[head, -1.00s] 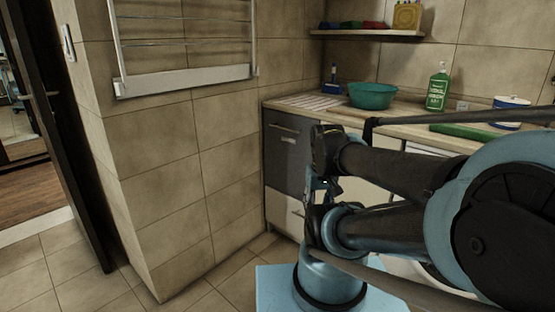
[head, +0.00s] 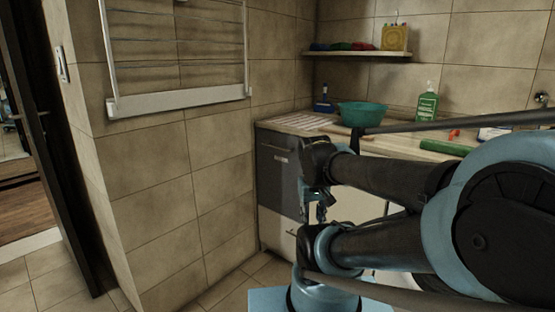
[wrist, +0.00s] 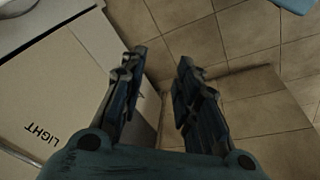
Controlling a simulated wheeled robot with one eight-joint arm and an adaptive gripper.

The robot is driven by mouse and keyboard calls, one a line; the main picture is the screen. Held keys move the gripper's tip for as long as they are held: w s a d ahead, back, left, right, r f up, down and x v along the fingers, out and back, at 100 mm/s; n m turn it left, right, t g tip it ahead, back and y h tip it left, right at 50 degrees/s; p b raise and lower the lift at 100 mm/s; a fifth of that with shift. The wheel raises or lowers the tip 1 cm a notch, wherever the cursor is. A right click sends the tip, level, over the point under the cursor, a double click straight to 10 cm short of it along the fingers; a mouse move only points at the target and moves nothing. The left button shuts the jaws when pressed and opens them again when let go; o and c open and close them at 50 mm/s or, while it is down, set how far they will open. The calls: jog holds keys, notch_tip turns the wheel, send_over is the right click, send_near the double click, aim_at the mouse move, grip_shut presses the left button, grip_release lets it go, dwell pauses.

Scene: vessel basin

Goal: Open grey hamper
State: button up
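The grey hamper is the dark grey front panel (head: 276,180) at the left end of the counter in the head view. It sits flush and looks closed, with a handle near its top and a small label below. My arm covers its right edge. A pale panel (head: 276,232) lies under it. In the wrist view my gripper (wrist: 162,58) has its two fingers spread apart with nothing between them, pointing at floor tiles. A pale panel lettered LIGHT (wrist: 55,100) is to its left. I cannot make out the grey front in the wrist view.
The counter holds a teal bowl (head: 362,114) and a green bottle (head: 427,106). A tiled wall (head: 155,205) with a drying rack (head: 180,97) stands left of the cabinet. Some floor (head: 222,291) is clear before it. A dark door (head: 62,190) is at far left.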

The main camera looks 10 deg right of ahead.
jog(key=w+r+n+t+h, duration=0.1)
jog(key=w+r+n+h, duration=0.3)
jog(key=w, duration=0.9)
jog(key=w+r+t+h, duration=0.2)
jog(key=w+r, duration=0.3)
jog(key=w, duration=0.8)
jog(key=w+a+f+n+t+h, duration=0.2)
jog(key=w+a+n+t+h, duration=0.3)
jog(key=w+a, duration=1.35)
jog(key=shift+m+t, duration=0.3)
jog(key=shift+m, duration=0.3)
jog(key=x, duration=1.9)
jog(key=shift+w, duration=0.35)
grip_shut()
